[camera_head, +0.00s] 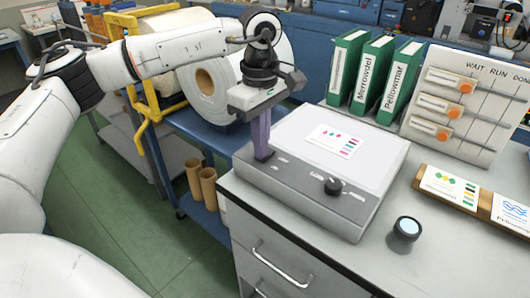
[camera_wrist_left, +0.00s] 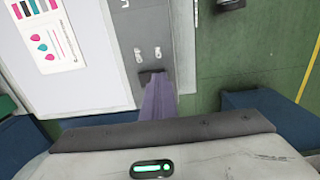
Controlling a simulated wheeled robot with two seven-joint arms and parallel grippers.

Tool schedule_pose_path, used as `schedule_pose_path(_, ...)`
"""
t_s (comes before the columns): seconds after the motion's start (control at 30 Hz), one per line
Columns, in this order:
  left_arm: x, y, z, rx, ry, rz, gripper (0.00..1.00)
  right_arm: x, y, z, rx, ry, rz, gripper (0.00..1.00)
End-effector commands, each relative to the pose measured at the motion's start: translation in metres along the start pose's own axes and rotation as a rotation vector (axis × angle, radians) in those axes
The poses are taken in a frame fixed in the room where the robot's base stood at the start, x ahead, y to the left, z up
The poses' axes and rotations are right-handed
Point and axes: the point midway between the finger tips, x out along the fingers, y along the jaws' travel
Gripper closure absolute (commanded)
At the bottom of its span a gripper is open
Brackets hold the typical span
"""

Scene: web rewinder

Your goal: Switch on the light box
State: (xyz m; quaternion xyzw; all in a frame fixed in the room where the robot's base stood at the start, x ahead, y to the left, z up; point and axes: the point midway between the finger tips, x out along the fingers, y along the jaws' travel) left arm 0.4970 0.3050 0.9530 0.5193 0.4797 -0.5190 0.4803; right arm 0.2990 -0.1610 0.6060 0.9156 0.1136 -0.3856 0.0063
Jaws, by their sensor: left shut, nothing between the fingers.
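The light box (camera_head: 373,158) lies on the grey cabinet top. It has a pale panel and a grey front strip with a black knob (camera_head: 333,186). A printed card (camera_head: 335,141) with coloured marks lies on the panel. My left gripper (camera_head: 263,156) points down with its purple fingers shut and empty, at the strip's left end. In the left wrist view the fingertips (camera_wrist_left: 155,80) are at a small dark rocker-like part (camera_wrist_left: 150,75) on the strip. The fingers partly hide it; I cannot tell contact or its position. Whether the panel is lit is unclear. My right gripper is out of view.
Green binders (camera_head: 372,72) and a WAIT/RUN board (camera_head: 468,103) with orange knobs stand behind the box. A loupe-like black cylinder (camera_head: 406,230) stands in front right, near a wooden card holder (camera_head: 480,210). A large white roll (camera_head: 205,85) sits on a blue cart at left.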

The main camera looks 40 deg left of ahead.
Motion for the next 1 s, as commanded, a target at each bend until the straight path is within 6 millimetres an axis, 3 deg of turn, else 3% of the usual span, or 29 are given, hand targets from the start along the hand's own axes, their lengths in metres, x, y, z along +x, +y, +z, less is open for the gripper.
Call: schedule_pose_path(1.0, -0.071, 0.0, 0.0, 0.0, 0.0, -0.001, 1.0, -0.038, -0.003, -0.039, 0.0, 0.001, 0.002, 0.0)
